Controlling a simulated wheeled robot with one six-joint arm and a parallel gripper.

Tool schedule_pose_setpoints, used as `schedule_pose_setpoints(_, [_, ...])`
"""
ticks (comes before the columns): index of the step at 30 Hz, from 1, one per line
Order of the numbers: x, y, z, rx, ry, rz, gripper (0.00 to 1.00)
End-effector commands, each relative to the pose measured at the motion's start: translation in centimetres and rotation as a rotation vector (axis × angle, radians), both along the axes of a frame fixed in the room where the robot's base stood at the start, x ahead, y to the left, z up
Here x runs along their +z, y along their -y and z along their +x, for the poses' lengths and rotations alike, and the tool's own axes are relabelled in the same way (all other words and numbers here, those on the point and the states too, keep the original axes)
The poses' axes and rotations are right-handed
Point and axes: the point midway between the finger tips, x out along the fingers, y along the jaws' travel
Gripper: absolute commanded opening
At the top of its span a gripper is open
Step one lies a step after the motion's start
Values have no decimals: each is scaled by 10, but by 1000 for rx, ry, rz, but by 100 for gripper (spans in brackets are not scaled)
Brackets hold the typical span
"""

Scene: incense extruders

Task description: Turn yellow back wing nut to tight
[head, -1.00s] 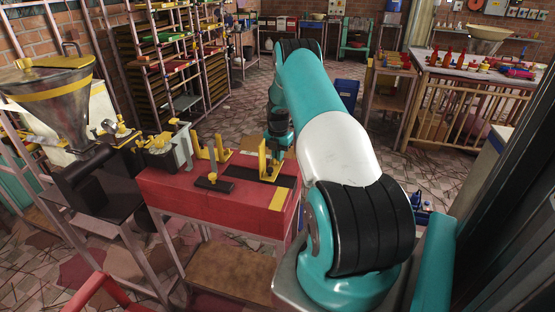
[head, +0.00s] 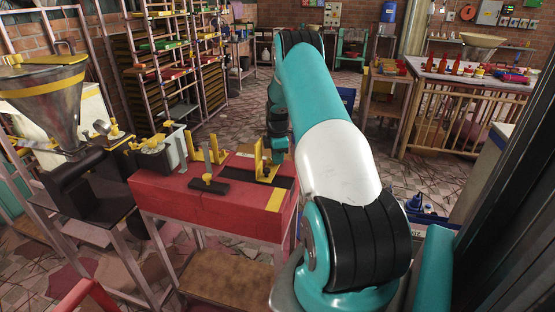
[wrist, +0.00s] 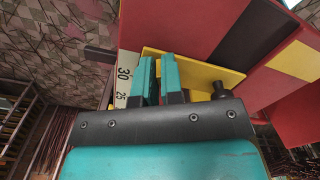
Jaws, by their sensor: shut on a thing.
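My gripper (wrist: 158,62) shows in the wrist view as two teal fingers close together, beside an upright yellow plate (wrist: 200,72). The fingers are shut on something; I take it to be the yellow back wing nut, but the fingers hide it. In the head view a yellow bracket (head: 264,171) stands on the red bench top, and my wrist is just behind it. My arm covers part of that area. A yellow knob (head: 207,178) sits on a dark strip nearer the front of the bench.
The red bench (head: 205,205) carries yellow uprights (head: 199,152). A white scale (wrist: 123,72) marked 25 and 30 and a black knob (wrist: 220,90) are close to my fingers. A hopper machine (head: 45,100) stands left. Tiled floor is open behind the bench.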

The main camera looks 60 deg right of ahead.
Motion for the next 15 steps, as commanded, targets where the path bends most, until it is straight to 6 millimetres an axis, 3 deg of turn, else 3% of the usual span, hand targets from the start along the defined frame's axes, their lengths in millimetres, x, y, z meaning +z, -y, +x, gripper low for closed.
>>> schedule_pose_setpoints(15, [1, -4, -1, -286, 4, -2, 0])
